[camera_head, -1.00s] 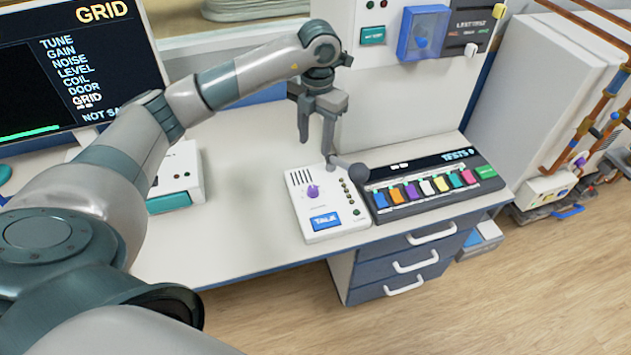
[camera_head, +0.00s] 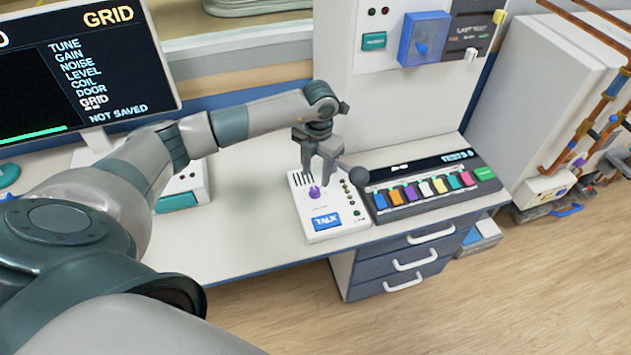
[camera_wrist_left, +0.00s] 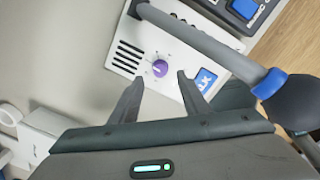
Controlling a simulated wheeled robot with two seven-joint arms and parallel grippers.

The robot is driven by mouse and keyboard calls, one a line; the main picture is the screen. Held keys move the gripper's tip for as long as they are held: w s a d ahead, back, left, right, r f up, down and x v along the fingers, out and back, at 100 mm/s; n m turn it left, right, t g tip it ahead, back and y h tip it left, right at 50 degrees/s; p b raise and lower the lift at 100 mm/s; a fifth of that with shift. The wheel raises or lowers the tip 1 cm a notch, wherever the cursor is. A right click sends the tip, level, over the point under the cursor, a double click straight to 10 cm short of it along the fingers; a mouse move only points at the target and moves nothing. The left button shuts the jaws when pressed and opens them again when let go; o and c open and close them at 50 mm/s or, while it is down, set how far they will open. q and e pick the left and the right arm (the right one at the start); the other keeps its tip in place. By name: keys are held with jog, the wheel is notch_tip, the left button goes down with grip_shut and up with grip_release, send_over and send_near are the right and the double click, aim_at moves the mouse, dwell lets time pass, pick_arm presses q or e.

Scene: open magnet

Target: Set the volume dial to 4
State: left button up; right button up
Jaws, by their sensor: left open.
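The purple volume dial (camera_head: 314,193) stands on a white control box (camera_head: 303,228) with a blue TALK button (camera_head: 326,221), a speaker grille and a column of small lights. My left gripper (camera_head: 315,181) is open and points down just above the dial. In the left wrist view the dial (camera_wrist_left: 160,68) shows ahead of the gap between the two fingertips (camera_wrist_left: 159,77), with a pale pointer line on it. Its scale marks are too small to read. I cannot tell whether the fingers reach down beside the dial. My right gripper is not in view.
A panel of coloured keys (camera_head: 425,189) sits right of the box. A grey rod with a dark ball end (camera_head: 359,176) is beside the gripper. A monitor (camera_head: 90,70) reading GRID and NOT SAVED stands at the left. Bare desk (camera_head: 245,225) lies left of the box.

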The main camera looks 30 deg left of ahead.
aim_at(315, 189)
pick_arm(q)
jog(key=shift+a+f+p, duration=0.1)
jog(key=shift+f+p, duration=0.65)
jog(key=shift+f, duration=2.3)
jog(key=shift+c, duration=0.3)
jog(key=c, duration=1)
